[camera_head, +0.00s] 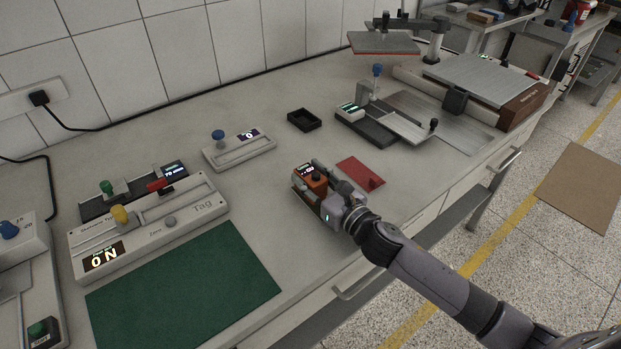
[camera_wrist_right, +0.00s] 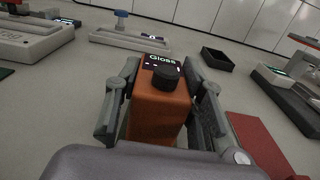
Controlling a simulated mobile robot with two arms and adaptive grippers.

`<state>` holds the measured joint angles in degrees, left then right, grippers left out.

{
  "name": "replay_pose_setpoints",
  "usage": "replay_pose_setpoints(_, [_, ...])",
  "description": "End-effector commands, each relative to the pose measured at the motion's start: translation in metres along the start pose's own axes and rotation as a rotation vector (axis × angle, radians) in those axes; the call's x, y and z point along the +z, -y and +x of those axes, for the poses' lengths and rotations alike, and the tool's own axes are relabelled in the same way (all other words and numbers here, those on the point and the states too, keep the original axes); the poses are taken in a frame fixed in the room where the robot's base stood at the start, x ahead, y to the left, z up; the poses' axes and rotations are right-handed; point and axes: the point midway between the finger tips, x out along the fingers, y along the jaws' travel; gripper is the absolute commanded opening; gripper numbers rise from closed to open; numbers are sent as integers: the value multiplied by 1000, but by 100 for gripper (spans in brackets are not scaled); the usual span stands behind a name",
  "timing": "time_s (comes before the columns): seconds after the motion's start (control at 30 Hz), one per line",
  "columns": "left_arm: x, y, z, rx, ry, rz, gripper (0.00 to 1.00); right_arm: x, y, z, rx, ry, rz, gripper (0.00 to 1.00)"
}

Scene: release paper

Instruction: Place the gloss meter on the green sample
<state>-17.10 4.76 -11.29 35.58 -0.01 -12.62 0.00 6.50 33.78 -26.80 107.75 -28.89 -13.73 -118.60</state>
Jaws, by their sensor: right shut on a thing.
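The gloss meter (camera_head: 309,178) is an orange block with a dark display and a black knob on top. My right gripper (camera_head: 318,187) is shut on it, one finger on each side. In the right wrist view the gloss meter (camera_wrist_right: 160,108) stands upright between the fingers of the right gripper (camera_wrist_right: 162,115), and its display reads "Gloss". I cannot tell whether its underside touches the bench. The green sample (camera_head: 185,298) is a flat dark green sheet at the front left of the bench, to the left of the gripper and apart from it. My left gripper does not show.
A red sheet (camera_head: 361,172) lies just right of the gloss meter. A long white "Tag" device (camera_head: 150,226) stands directly behind the green sample. A small black tray (camera_head: 304,120) and a white device with a blue knob (camera_head: 239,150) stand further back. Bare bench lies between gripper and sample.

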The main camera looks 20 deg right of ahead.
Motion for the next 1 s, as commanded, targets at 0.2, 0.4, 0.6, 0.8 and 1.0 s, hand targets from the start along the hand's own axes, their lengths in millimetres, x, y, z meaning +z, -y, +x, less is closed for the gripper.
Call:
replay_pose_setpoints(0.2, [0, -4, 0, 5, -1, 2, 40, 2, 0, 0, 0, 3, -1, 0])
replay_pose_setpoints(0.4, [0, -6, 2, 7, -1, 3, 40, -2, 0, 0, 0, 1, 0, 42])
replay_pose_setpoints(0.6, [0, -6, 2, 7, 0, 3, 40, -2, 0, 0, 0, 0, 0, 55])
replay_pose_setpoints(0.8, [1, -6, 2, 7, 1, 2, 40, -2, 0, 0, -1, 0, 0, 56])
replay_pose_setpoints(1.0, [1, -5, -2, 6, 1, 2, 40, 3, 0, -1, -1, 0, -1, 56])
